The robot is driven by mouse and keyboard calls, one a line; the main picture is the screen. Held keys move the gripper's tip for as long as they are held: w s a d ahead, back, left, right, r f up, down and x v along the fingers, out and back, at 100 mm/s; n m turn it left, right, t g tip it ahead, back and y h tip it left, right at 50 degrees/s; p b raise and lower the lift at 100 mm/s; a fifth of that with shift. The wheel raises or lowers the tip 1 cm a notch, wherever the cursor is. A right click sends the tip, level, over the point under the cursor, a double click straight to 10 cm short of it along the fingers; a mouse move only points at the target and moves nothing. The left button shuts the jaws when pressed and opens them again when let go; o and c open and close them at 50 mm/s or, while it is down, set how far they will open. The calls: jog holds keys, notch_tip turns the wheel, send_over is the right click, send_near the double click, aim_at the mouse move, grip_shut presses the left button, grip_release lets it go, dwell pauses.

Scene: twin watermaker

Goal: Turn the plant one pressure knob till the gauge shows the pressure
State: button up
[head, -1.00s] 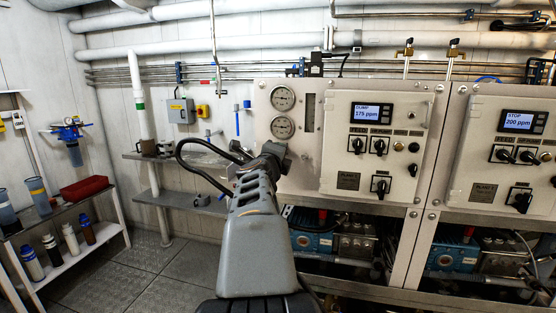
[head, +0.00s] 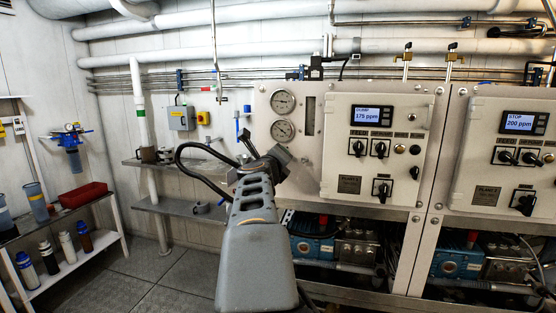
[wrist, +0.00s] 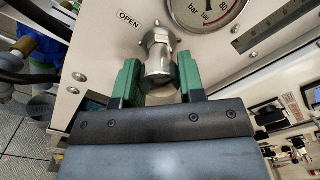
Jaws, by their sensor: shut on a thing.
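The pressure knob (wrist: 158,58) is a silvery metal knob on the white panel of plant one, beside an OPEN label (wrist: 129,19). My gripper (wrist: 160,72) is shut on it, with one green finger on each side. In the head view my gripper (head: 284,163) is at the panel below the gauges and hides the knob. The lower gauge (head: 282,131) and upper gauge (head: 283,102) are round with white faces. The wrist view shows part of one gauge (wrist: 206,10) marked in bar, cut off by the top edge. I cannot read its needle.
The plant one control box (head: 375,150) with a display reading 175 ppm stands right of my gripper. The plant two box (head: 505,155) is further right. A grey shelf (head: 185,204) and a bottle rack (head: 70,215) are at left. Blue pumps (head: 312,247) sit below.

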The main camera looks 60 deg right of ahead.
jog(key=o, duration=0.9)
